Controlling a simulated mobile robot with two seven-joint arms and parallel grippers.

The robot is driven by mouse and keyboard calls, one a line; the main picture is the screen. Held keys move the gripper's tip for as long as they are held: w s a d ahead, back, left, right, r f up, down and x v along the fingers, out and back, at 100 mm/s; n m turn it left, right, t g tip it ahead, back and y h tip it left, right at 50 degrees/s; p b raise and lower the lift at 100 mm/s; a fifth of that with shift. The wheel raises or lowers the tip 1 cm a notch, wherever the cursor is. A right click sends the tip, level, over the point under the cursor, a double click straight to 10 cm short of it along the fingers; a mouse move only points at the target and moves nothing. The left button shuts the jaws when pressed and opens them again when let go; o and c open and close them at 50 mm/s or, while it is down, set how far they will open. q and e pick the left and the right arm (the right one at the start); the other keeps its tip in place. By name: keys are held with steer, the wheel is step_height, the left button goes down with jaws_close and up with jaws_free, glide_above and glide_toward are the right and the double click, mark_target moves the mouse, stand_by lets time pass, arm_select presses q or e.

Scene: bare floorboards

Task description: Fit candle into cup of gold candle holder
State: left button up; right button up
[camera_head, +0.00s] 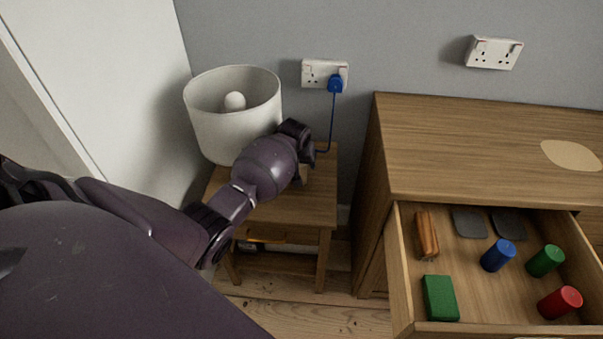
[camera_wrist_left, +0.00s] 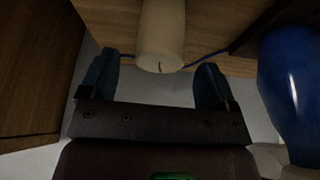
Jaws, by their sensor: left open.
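The candle (camera_wrist_left: 162,30) is a cream cylinder in the left wrist view, with its wick end facing my gripper. My left gripper (camera_wrist_left: 157,64) is open, with one dark finger on each side of the candle's wick end and visible gaps between. In the head view my left gripper (camera_head: 318,151) is over the small wooden bedside table (camera_head: 311,213), beside the lamp. My arm hides most of what is under it there. I cannot make out a gold candle holder in either view. My right gripper is not in view.
A white-shaded lamp (camera_head: 222,130) stands close behind my left arm; a glossy blue body (camera_wrist_left: 290,85) is at the right in the wrist view. A blue cord (camera_head: 333,115) runs from the socket. An open drawer (camera_head: 401,275) holds blocks and cylinders. The dresser top (camera_head: 460,150) is largely clear.

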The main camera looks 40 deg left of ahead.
arm_select(q)
steer(key=x, duration=0.2)
steer(key=shift+s+f+b, duration=0.1)
steer(key=shift+f+b, duration=0.3)
steer(key=shift+f, duration=0.1)
steer(key=shift+r, duration=0.25)
steer(key=c, duration=1.1)
